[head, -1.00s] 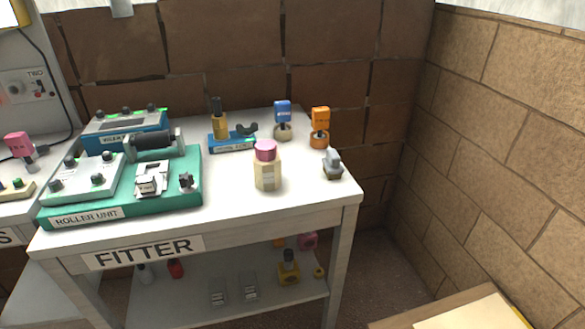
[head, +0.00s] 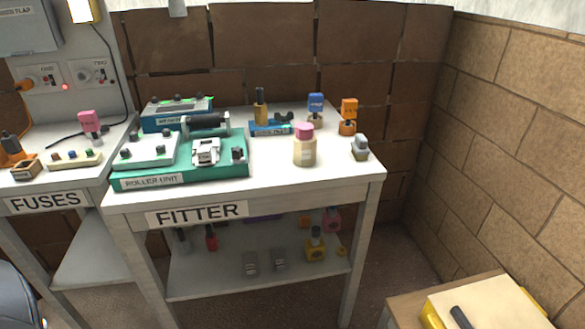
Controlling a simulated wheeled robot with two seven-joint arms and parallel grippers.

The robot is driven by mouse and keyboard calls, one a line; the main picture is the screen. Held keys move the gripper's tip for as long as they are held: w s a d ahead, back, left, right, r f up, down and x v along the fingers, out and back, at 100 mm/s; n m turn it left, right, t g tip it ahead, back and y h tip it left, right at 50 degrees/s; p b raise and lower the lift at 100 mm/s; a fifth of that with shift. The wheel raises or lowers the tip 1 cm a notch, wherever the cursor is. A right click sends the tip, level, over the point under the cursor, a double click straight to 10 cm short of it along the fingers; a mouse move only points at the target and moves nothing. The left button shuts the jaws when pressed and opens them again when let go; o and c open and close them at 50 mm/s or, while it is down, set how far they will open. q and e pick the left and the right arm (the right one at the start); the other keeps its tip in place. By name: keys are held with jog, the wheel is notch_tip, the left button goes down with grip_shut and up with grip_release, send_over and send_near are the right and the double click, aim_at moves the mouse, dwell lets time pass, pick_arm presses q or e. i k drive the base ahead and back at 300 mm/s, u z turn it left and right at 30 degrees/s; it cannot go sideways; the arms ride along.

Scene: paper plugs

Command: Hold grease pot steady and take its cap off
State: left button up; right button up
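A cream pot with a pink cap (head: 304,131), which looks like the grease pot (head: 304,152), stands upright near the front right of the white FITTER table (head: 270,187). The cap sits on top of the pot. Neither of my grippers shows in the head view. A dark rounded shape at the lower left edge may be part of my arm, but I cannot tell.
A green roller unit (head: 180,172) fills the table's left part. A blue stand (head: 270,128), a blue-topped stamp (head: 316,104), an orange-topped one (head: 348,115) and a small grey-topped item (head: 360,147) surround the pot. A brick wall (head: 510,130) is at right.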

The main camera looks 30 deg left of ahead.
aim_at(303, 152)
jog(key=u, duration=2.8)
jog(key=i, duration=0.15)
jog(key=z, duration=1.95)
